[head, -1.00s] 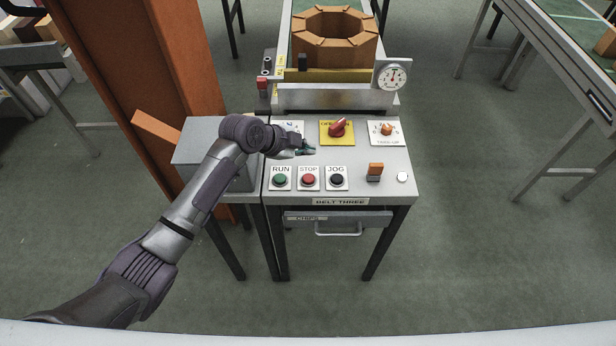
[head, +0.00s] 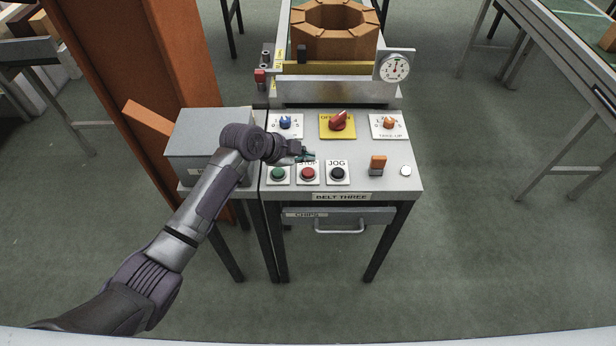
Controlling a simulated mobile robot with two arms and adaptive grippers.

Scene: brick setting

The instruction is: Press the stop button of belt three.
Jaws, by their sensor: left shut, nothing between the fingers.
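The belt three panel (head: 396,190) is a light grey desk top with a "BELT THREE" plate (head: 341,197) on its front edge. The red stop button (head: 308,173) sits in the lower row, between the green run button (head: 278,174) and the black jog button (head: 338,173). My left gripper (head: 309,156) is shut and empty. Its tips show just behind the stop button and cover part of the STOP label; I cannot tell how high above the panel they are. The red button itself is uncovered. My right gripper is not in view.
Behind the buttons are a blue knob (head: 285,122), a red switch on yellow (head: 338,121) and an orange knob (head: 389,123). An orange rocker (head: 377,162) and white button (head: 406,170) are at right. A grey box (head: 208,135) stands left, beside an orange column (head: 180,60).

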